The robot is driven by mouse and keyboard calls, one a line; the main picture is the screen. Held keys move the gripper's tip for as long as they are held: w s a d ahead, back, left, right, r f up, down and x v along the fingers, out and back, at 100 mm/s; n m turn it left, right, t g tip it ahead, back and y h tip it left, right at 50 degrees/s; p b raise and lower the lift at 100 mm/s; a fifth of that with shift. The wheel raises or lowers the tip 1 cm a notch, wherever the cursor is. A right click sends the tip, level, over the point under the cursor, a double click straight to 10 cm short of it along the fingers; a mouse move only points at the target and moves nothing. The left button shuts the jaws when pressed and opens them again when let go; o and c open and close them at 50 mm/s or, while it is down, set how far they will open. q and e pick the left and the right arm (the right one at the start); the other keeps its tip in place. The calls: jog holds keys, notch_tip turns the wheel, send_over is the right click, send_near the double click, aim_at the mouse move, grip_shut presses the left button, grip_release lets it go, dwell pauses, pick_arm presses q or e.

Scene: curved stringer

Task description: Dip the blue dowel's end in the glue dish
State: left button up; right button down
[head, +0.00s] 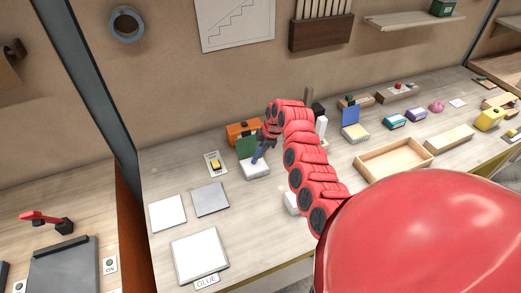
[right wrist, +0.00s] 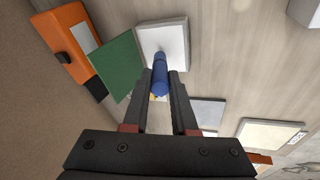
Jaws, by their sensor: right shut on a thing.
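My right gripper (head: 268,143) is shut on the blue dowel (head: 258,156). In the right wrist view the dowel (right wrist: 160,75) sticks out between the fingertips (right wrist: 161,88), with its far end over a white block (right wrist: 165,30). I cannot tell whether the dowel stands in that block or is just above it. The glue dish (head: 200,255), a pale square tray with a GLUE label (head: 206,282), lies at the front left of the bench, apart from the dowel. It also shows in the right wrist view (right wrist: 268,134). My left gripper is out of view.
A green panel (head: 246,146) and an orange box (head: 240,129) stand close behind the dowel. A grey square (head: 210,199) and a white square (head: 167,213) lie between block and dish. A wooden tray (head: 394,158) is at right.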

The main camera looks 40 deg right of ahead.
jog(key=shift+f+b, duration=0.4)
jog(key=shift+f, duration=0.25)
dwell(0.4)
jog(key=shift+f+b, duration=0.1)
jog(key=shift+b, duration=0.25)
dwell(1.4)
jog(key=shift+r, duration=1.25)
jog(key=shift+r+b, duration=0.45)
jog(key=shift+r, duration=1.85)
